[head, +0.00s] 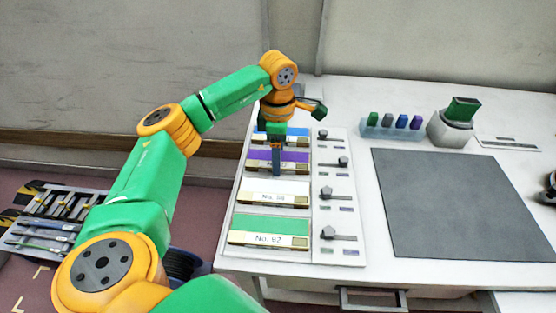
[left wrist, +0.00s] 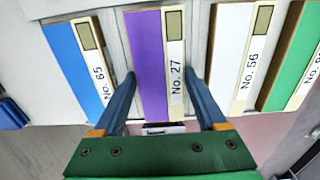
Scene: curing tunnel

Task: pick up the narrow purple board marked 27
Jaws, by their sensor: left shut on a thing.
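The narrow purple board marked No. 27 (left wrist: 150,60) lies in its slot on the white panel, between a blue board marked 65 (left wrist: 75,65) and a white board marked 56 (left wrist: 229,45). In the head view the purple board (head: 258,155) is partly hidden by my left gripper (head: 277,166), which reaches down over it. In the left wrist view the fingers of my left gripper (left wrist: 160,80) stand one on each side of the purple board, shut on it. The board still looks level with its neighbours. My right gripper is not in view.
A green board (head: 272,224) lies nearest the front. Small levers (head: 328,193) stand right of the boards. A grey mat (head: 450,205) covers the table to the right, with a rack of coloured blocks (head: 390,132) and a grey holder (head: 447,132) behind it.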

